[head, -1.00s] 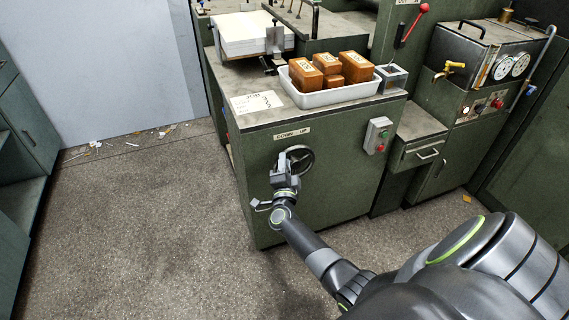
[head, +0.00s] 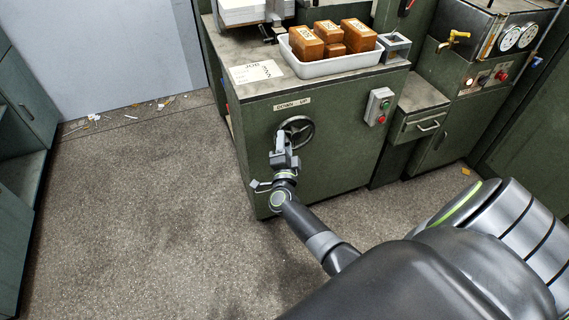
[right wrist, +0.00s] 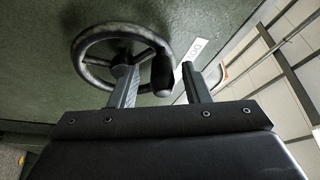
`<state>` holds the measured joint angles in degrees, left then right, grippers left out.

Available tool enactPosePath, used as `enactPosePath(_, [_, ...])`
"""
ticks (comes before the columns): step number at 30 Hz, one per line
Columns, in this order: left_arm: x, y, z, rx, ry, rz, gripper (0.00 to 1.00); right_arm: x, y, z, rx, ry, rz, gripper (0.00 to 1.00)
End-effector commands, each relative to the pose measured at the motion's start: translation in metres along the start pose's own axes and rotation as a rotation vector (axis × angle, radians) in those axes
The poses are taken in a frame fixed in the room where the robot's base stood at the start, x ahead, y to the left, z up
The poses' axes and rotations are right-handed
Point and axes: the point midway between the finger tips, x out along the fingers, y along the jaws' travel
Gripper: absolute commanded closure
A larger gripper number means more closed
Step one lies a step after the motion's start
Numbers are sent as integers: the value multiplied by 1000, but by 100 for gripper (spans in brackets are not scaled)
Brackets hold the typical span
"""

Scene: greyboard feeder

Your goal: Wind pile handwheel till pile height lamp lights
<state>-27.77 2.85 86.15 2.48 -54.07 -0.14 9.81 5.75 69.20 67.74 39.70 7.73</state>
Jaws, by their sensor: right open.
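The dark handwheel (head: 310,127) is on the front of the green cabinet, below a "DOWN UP" label (head: 292,104). In the right wrist view the handwheel (right wrist: 88,42) shows its rim, spokes and a dark crank knob (right wrist: 162,78). My right gripper (head: 281,140) is at the wheel's lower left. In the right wrist view the open gripper (right wrist: 157,76) has one finger on each side of the knob; I cannot tell whether either touches it. I cannot tell which lamp is the pile height lamp. My left gripper is not in view.
A white tray (head: 330,68) of wooden blocks and a job sheet (head: 256,72) lie on the cabinet top. A control panel (head: 490,78) stands at right.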

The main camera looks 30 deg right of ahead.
Motion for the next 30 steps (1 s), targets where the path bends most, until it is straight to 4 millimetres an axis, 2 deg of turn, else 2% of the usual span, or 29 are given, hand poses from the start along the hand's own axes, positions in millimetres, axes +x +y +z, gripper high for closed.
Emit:
enactPosePath(1, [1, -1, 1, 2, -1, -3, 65, -14, 1, 0, 2, -1, 5, 57])
enactPosePath(9, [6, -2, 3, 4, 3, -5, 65, -82, 2, 1, 2, -1, 7, 57])
enactPosePath(15, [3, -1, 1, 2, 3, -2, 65, -121, 2, 1, 1, -1, 6, 57])
enactPosePath(21, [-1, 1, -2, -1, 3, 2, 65, -140, 2, 1, 0, -2, 5, 57])
enactPosePath(30, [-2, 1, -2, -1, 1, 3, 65, -143, 1, 1, 1, -2, 3, 57])
